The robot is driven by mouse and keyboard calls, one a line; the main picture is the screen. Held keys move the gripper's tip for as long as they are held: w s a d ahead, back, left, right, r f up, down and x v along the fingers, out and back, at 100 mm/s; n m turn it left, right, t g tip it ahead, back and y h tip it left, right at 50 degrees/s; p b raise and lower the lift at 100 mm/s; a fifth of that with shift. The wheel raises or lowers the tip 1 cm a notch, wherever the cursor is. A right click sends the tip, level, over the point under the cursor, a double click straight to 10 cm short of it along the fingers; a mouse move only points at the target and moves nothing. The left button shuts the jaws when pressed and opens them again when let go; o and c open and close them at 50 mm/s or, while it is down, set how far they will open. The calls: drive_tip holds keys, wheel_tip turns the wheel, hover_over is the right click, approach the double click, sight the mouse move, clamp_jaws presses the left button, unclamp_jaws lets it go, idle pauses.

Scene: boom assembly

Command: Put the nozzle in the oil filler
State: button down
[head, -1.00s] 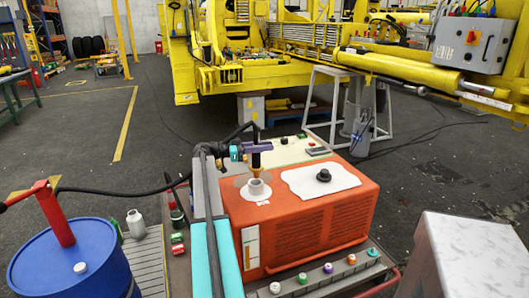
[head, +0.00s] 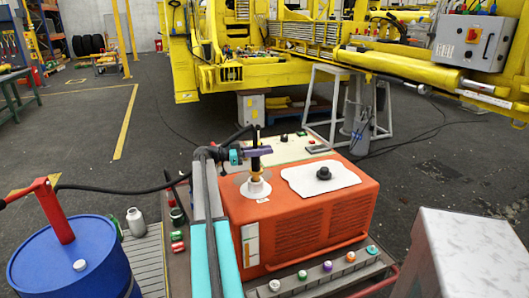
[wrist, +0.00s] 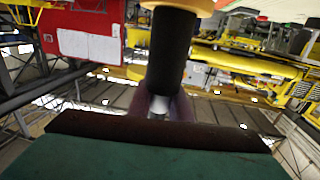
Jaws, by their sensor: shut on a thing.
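The nozzle (head: 257,172) has a dark upper part and a brass lower part, and is upright. My gripper (head: 258,152), with purple fingers, is shut on its dark upper part. The oil filler (head: 256,188) is a pale round neck on top of the orange power unit (head: 300,210). The nozzle's lower end is at the filler's mouth and appears to go into it; how deep is hidden. In the wrist view the nozzle's black body (wrist: 170,55) with an orange collar stands in front of the purple fingers (wrist: 182,106); the filler is out of that view.
A black cap (head: 323,173) sits on a white patch right of the filler. A blue drum (head: 70,265) with a red pump stands at left, a black hose running from it. Small coloured caps (head: 328,266) line the front ledge. A grey box (head: 475,260) is at right.

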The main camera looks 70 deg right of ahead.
drive_tip(key=shift+f+b, duration=0.25)
drive_tip(key=shift+b, duration=0.05)
drive_tip(key=c, duration=1.6)
unclamp_jaws()
drive_tip(key=shift+r+p, duration=0.25)
drive_tip(key=shift+p, duration=0.1)
drive_tip(key=v, duration=0.8)
drive_tip(key=b+v, duration=0.1)
drive_tip(key=v, duration=0.3)
drive_tip(key=shift+r, duration=0.35)
